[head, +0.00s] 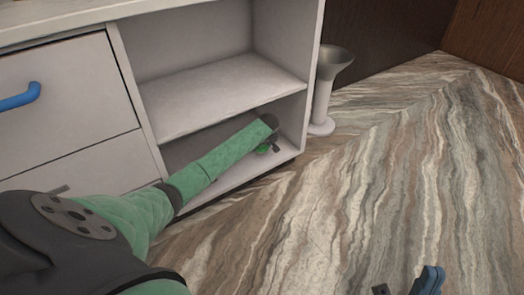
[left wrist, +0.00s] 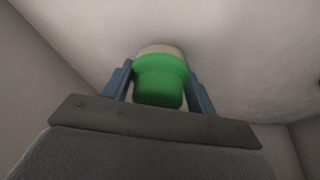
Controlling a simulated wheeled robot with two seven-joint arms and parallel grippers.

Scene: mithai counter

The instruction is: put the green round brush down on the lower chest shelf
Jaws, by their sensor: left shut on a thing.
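The green round brush (left wrist: 160,85) is between the two blue fingers of my left gripper (left wrist: 160,75) in the left wrist view. The gripper is shut on it. The brush's pale end points away from my wrist, close to a whitish surface; I cannot tell whether they touch. In the head view, my left arm reaches into the lower compartment, and a bit of the green brush (head: 263,150) shows just above the lower chest shelf (head: 232,178). My right gripper (head: 428,281) shows only partly at the bottom edge, so its opening is unclear.
The upper shelf (head: 215,90) lies above my left arm and is empty. Drawers with a blue handle (head: 20,97) are at the left. A grey flared stand (head: 324,90) stands on the floor beside the chest's right side. The marbled floor (head: 400,170) is clear.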

